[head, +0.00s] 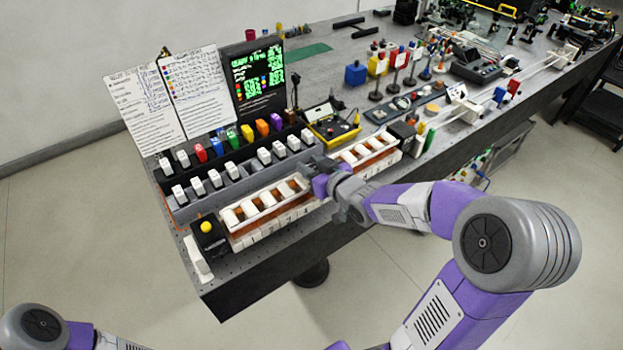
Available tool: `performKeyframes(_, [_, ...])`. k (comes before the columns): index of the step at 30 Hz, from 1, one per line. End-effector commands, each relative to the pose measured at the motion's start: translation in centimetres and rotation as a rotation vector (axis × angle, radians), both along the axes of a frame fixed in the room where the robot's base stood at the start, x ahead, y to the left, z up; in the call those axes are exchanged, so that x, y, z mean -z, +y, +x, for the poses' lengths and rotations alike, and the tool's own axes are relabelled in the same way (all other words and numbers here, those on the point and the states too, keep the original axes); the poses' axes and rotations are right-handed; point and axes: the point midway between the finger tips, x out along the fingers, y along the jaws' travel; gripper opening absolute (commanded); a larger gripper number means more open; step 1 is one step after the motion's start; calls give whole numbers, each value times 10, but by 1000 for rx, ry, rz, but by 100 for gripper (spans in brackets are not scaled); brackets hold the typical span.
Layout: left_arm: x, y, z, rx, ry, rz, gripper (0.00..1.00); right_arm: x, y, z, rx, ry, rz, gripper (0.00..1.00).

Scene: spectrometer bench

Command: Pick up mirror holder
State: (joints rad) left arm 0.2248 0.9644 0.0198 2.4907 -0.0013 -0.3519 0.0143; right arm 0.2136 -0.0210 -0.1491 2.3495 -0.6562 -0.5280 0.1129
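My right gripper (311,171) is over the middle of the long white-and-orange slotted tray (232,243) at the front edge of the bench. Its fingertips are small and partly hidden by its own body, so I cannot tell whether they are open or hold anything. No single thing stands out clearly as the mirror holder. Several post-mounted coloured holders stand farther back, among them a blue one (355,74) and a red one (398,58). Only part of my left arm shows at the lower left; its gripper is out of view.
Behind the tray is a dark rack with white and coloured blocks. A black box with a yellow button (207,227) is at the tray's left end. A dark screen (257,80) and written sheets (190,88) stand at the back left. Floor in front is clear.

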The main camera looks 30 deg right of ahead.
Motion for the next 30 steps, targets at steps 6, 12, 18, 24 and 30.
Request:
performKeyframes(6, [0,0,0,0,0,0,0,0,0,0,0,0,0,0])
performKeyframes(12, [0,0,0,0,0,0,0,0,0,0,0,0,0,0])
performKeyframes(18, [-8,0,0,0,0,0,0,-21,0,0,0,-5,0,0])
performKeyframes(24, [-26,0,0,0,0,0,0,-64,0,0,-2,-6,-2,0])
performKeyframes(30, [-40,0,0,0,0,0,0,-94,0,0,-1,-3,1,0])
